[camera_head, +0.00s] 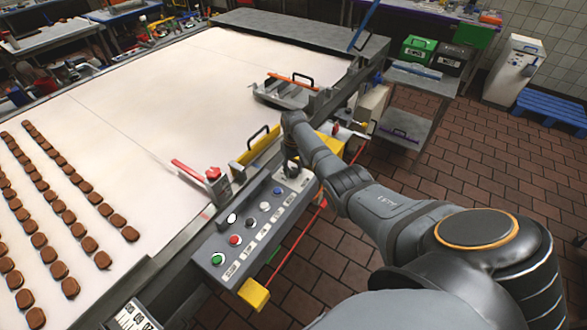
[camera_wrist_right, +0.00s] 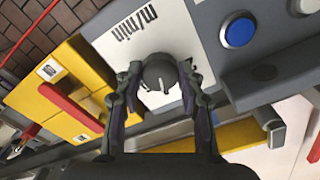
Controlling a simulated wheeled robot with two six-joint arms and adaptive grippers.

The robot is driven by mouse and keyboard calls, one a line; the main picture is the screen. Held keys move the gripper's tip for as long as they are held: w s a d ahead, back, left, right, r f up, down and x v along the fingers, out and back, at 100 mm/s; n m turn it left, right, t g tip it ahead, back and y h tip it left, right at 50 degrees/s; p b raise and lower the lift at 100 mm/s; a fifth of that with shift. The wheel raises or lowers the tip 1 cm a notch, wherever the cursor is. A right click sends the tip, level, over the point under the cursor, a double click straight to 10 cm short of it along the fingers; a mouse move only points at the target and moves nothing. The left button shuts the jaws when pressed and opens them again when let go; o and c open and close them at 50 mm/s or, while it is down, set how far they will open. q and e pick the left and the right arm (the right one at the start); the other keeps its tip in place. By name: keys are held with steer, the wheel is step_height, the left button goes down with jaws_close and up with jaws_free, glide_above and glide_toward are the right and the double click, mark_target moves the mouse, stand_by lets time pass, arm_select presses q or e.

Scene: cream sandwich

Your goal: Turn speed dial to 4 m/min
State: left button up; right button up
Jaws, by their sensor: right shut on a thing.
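The speed dial (camera_wrist_right: 160,70) is a dark grey round knob with a white mark, on a light plate lettered "m/min" (camera_wrist_right: 133,24) in the wrist view. My right gripper (camera_wrist_right: 161,76) has its two fingers closed on opposite sides of the dial. The white mark shows on the lower part of the knob in that view. The scale numbers cannot be read. In the head view my right gripper (camera_head: 291,166) is at the far end of the grey control panel (camera_head: 206,243), where it hides the dial. My left gripper is out of view.
The panel also carries a blue button (camera_head: 278,191), a red button (camera_head: 234,239) and a green button (camera_head: 217,259). The blue button (camera_wrist_right: 239,32) is close to my right gripper. A yellow block (camera_head: 254,294) is at the panel's near end. A pale conveyor belt (camera_head: 150,110) with rows of brown biscuits lies beyond.

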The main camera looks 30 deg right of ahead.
mark_target(294, 171)
steer(key=o, duration=1.2)
steer(key=shift+r, duration=0.1)
step_height(294, 171, up, 12)
steer(key=shift+f, duration=0.1)
